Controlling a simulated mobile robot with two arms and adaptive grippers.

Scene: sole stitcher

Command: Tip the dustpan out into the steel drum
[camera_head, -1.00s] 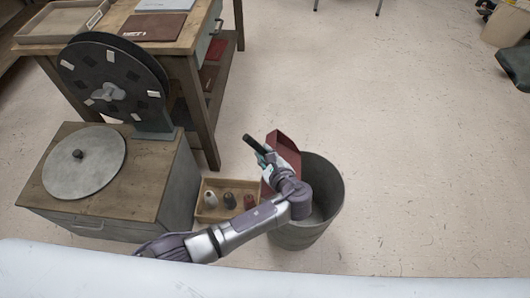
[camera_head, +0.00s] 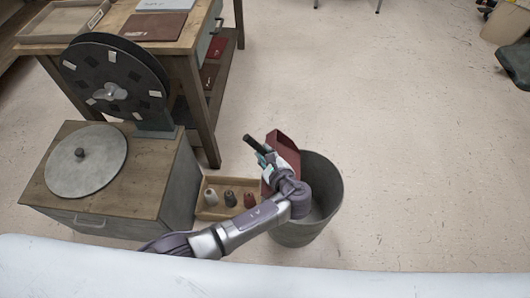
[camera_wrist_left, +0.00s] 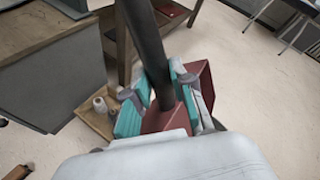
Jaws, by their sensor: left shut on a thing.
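The dark red dustpan (camera_head: 284,147) is tilted steeply over the left side of the steel drum (camera_head: 325,208). It also shows in the left wrist view (camera_wrist_left: 207,84), with its black handle (camera_wrist_left: 147,42) rising between the fingers. My left gripper (camera_head: 264,158) is shut on the dustpan's handle; its teal finger pads show in the left wrist view (camera_wrist_left: 156,97). The drum's inside is partly visible and its left part is hidden by my arm and the dustpan. I cannot see any contents in the dustpan. My right gripper is in neither view.
A wooden tray with several thread spools (camera_head: 230,199) lies on the floor left of the drum. A wooden cabinet (camera_head: 150,180) with a round lid and a large dark reel (camera_head: 112,85) stand further left, by a workbench (camera_head: 172,45). Floor right of the drum is clear.

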